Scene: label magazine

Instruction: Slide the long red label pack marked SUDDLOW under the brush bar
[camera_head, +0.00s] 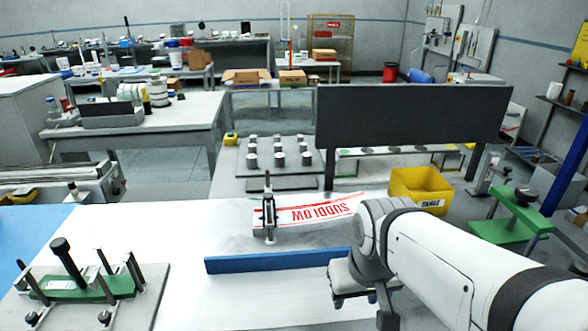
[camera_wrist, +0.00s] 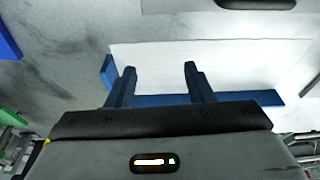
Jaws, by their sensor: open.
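I cannot tell which part is the brush bar. My gripper (camera_wrist: 158,72) is open and empty in the wrist view, its fingers over a white surface beside a blue bar (camera_wrist: 165,100). In the head view this bar (camera_head: 280,261) lies nearer than the pack, and my arm hides its right end.
A yellow bin (camera_head: 421,187) stands right of the pack, below a large dark panel (camera_head: 410,116). A green clamp fixture (camera_head: 80,287) sits at the front left. A grey plate with several round posts (camera_head: 272,162) is behind. The table's middle left is clear.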

